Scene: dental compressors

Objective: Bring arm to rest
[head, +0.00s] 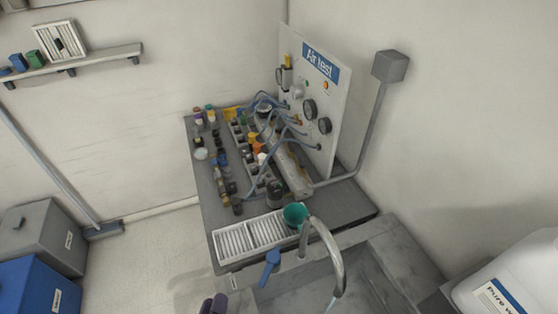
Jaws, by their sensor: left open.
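My left gripper (213,306) shows only as dark fingertips at the bottom edge, left of centre. It is open, and nothing shows between its fingers. It is in front of the grey bench (355,203) and apart from the things on it; the rest of that arm is out of the picture. My right gripper is not in view.
The bench carries several small fittings, a white grate (250,236), a green cup (295,214) and an "Air test" panel (318,100) with hoses. A curved tap (334,255) rises over the sink (385,270). Blue (35,287) and grey (45,236) boxes stand left. Floor between is clear.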

